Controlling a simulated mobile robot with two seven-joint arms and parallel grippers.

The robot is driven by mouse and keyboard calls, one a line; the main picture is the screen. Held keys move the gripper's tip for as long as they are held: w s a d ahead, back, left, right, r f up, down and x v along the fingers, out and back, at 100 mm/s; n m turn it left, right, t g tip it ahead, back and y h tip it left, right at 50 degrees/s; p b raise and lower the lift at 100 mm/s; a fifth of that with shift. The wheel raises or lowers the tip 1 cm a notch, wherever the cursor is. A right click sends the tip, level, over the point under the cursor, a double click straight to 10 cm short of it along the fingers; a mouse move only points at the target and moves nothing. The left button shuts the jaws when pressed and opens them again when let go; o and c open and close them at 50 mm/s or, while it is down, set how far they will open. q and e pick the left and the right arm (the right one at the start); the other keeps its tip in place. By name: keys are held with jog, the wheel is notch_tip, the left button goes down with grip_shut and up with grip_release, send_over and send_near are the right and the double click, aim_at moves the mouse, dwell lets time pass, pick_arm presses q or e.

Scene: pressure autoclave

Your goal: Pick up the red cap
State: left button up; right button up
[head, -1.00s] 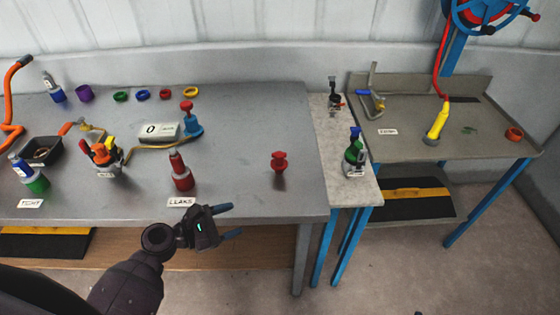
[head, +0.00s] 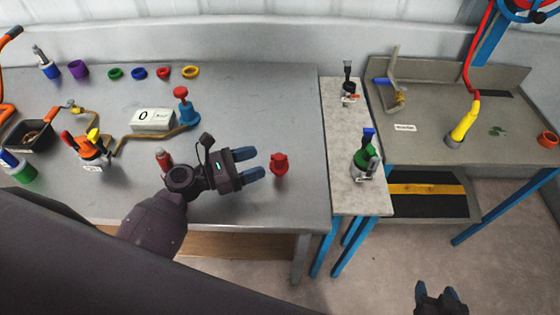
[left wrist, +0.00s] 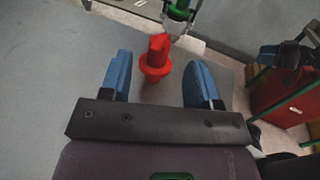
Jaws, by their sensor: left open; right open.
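The red cap (head: 279,164) stands on the grey bench near its right end. It also shows in the left wrist view (left wrist: 156,60), between and just beyond the two blue fingertips. My left gripper (head: 258,164) is open and empty, its fingers pointing right toward the cap and close to it; I cannot tell whether they touch it. My right gripper (head: 440,290) is open and empty at the bottom right, over the floor and far from the cap.
A red bottle (head: 163,158) stands left of my left gripper, partly hidden by my arm. A blue fitting with a red knob (head: 185,108) stands behind. Bench between is clear.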

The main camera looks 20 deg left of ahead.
aim_at(286, 163)
pick_arm(q)
jog(key=x, duration=0.2)
jog(key=shift+w+d, duration=0.25)
jog(key=shift+f+p+x, duration=0.15)
jog(key=shift+p+x, duration=0.1)
jog(key=shift+x, duration=1.3)
jog(key=shift+f+p+x, duration=0.1)
jog(key=shift+p+x, duration=0.15)
jog(key=shift+x, duration=1.25)
jog(key=shift+s+d, duration=0.1)
jog(key=c, duration=1)
jog(key=shift+c, duration=0.2)
pick_arm(e)
jog(key=shift+r, duration=0.5)
